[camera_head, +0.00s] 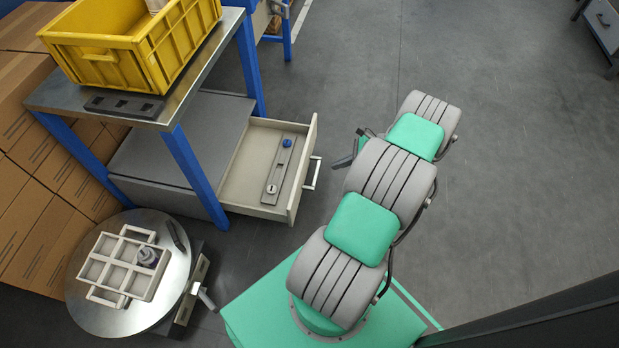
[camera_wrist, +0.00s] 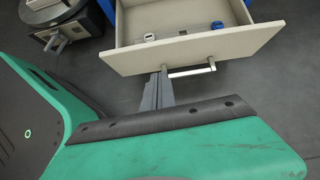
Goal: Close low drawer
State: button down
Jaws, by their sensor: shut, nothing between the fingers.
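The low drawer (camera_head: 239,208) is a beige box standing open to the right, under the metal-topped table. Its front panel (camera_wrist: 200,48) carries a pale bar handle (camera_head: 313,174), which also shows in the wrist view (camera_wrist: 191,71). Inside lie a grey flat bar (camera_head: 279,170) with a white-ringed part and a blue knob (camera_head: 287,142). My gripper (camera_wrist: 161,74) is shut and empty, with its fingers pointing at the drawer front, by the left end of the handle in the wrist view. I cannot tell whether they touch the panel. In the head view my arm partly hides the gripper (camera_head: 342,162).
The table (camera_head: 50,97) on blue legs bears a yellow crate (camera_head: 107,64). A round metal table (camera_head: 99,318) with a beige divided tray (camera_head: 118,267) stands at front left. Brown boxes (camera_head: 25,220) are stacked at left. The floor (camera_head: 510,150) right of my arm is clear.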

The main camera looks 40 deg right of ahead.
jog(key=f, duration=0.1)
jog(key=b, duration=0.4)
send_near(301, 175)
jog(key=shift+m, duration=0.3)
jog(key=x, duration=0.5)
jog(key=shift+f, duration=0.45)
jog(key=shift+w+a+r, duration=0.1)
jog(key=shift+w+a, duration=0.05)
jog(key=shift+w, duration=0.05)
